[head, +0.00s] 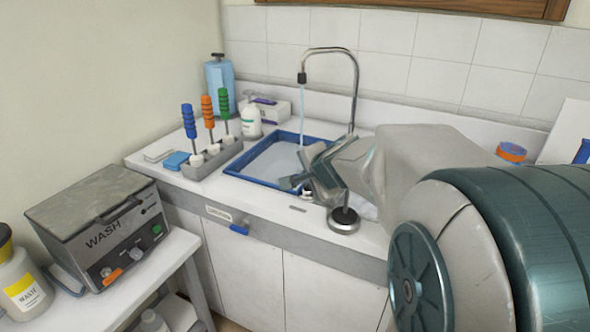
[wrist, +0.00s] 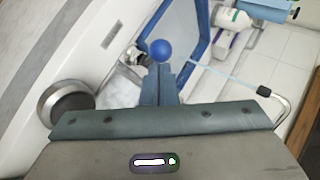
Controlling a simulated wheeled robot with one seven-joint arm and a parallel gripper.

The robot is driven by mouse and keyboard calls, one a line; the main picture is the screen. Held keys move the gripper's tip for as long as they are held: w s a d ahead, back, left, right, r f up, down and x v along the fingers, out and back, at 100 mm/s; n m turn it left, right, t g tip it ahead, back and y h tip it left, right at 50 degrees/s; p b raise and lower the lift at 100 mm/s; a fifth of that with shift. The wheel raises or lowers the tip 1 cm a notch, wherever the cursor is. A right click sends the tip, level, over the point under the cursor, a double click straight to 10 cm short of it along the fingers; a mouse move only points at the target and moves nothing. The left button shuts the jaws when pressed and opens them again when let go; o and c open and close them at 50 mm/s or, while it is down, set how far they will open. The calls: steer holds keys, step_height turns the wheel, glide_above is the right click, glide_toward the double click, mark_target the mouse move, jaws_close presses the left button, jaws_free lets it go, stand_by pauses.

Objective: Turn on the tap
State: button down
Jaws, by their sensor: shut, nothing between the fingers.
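The chrome tap (head: 357,85) stands behind the sink with a tall arched spout and a dark nozzle. A thin pale-blue stream of water (head: 301,115) runs from the nozzle down to the blue-rimmed basin (head: 262,181). The nozzle (wrist: 264,91) and stream also show in the wrist view. A blue ball knob (wrist: 161,49) on a small metal fitting (wrist: 135,58) is just beyond my fingertips. My gripper (wrist: 160,68) is shut and empty, its tips close to the knob; I cannot tell whether they touch. In the head view my gripper (head: 298,184) is over the basin's right side and hides the knob.
A round metal piece (head: 343,219) sits on the counter's front edge. A rack with colored-handled tools (head: 212,160) and a white pump bottle (head: 251,120) stand left of the basin. A wash machine (head: 105,225) is on the side table.

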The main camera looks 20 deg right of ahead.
steer(key=s+d+r+p, duration=0.3)
steer(key=s+r, duration=0.6)
steer(key=r, duration=0.1)
steer(key=s+a+f+n+g+p, duration=0.3)
steer(key=s+a+f+n+g, duration=0.4)
steer(key=s+a+f+n, duration=0.4)
steer(key=s+n, duration=0.2)
steer(key=n, duration=0.2)
steer(key=shift+s+g+p, duration=0.3)
steer(key=shift+s+p, duration=0.1)
stand_by(2.5)
